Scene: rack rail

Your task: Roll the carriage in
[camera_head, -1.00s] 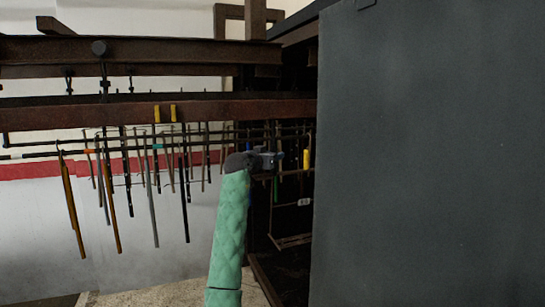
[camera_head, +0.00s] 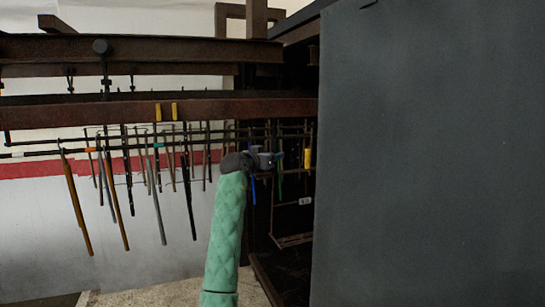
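A brown overhead carriage beam (camera_head: 220,110) with two yellow marks runs across the view and meets the dark enclosure (camera_head: 300,80) on the right. Thin bars (camera_head: 116,200) hang in a row beneath it, tilted with their lower ends to the right. One arm shows, in a green quilted sleeve, rising from the lower middle; I take it as my left. Its gripper (camera_head: 270,159) is at the enclosure's mouth, near the right end of the hanging rack. Its fingers are small and dark, so I cannot tell whether they are open or touching the rack. My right gripper is not in view.
A large grey panel (camera_head: 430,160) fills the right side and hides much of the enclosure. A heavy brown rail (camera_head: 180,48) with a round dark knob runs above the carriage. Behind stands a white wall with a red stripe (camera_head: 35,170). Bare floor (camera_head: 150,292) shows below.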

